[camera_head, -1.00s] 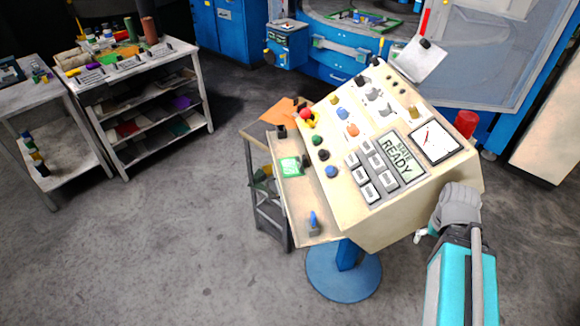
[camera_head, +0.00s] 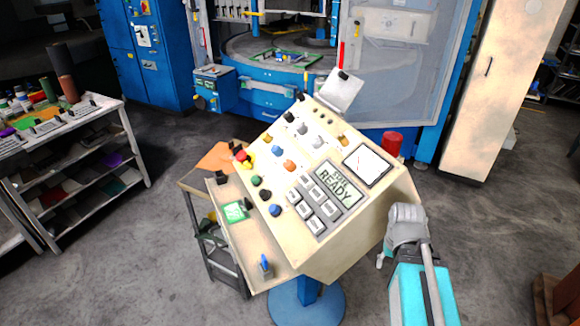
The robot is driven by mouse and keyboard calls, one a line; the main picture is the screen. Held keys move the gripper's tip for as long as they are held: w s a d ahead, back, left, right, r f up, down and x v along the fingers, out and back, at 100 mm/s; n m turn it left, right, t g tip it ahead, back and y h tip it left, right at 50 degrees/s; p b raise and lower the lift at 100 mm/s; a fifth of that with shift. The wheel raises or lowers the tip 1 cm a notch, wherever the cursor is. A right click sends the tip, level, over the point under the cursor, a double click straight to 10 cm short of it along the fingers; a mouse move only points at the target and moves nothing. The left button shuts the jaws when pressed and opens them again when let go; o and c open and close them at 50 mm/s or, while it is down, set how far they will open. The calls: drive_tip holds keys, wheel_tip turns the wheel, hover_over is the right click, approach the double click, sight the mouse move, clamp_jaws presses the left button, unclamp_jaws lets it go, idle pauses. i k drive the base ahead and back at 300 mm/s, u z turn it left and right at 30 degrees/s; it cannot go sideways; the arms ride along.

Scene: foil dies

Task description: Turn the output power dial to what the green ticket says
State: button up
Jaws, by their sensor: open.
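The beige control console (camera_head: 345,240) stands tilted on a blue pedestal. Its face carries several knobs, among them grey knobs (camera_head: 302,128) in the upper part, an orange knob (camera_head: 289,165) and a blue knob (camera_head: 277,148). The labels are too small to read, so I cannot tell which is the output power dial. A green ticket (camera_head: 235,211) lies on the console's left ledge; its writing is not legible. My gripper (camera_head: 381,260) is open beside the console's right side, apart from the knobs and mostly hidden behind my own arm.
A red emergency button (camera_head: 241,154), an orange sheet (camera_head: 222,157) and a small blue-handled item (camera_head: 266,266) are at the left. A shelf unit (camera_head: 130,135) stands far left.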

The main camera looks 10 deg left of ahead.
sight(288, 164)
drive_tip(key=z, duration=0.35)
drive_tip(key=k, duration=1.25)
drive_tip(key=u, duration=0.45)
drive_tip(key=i, duration=1)
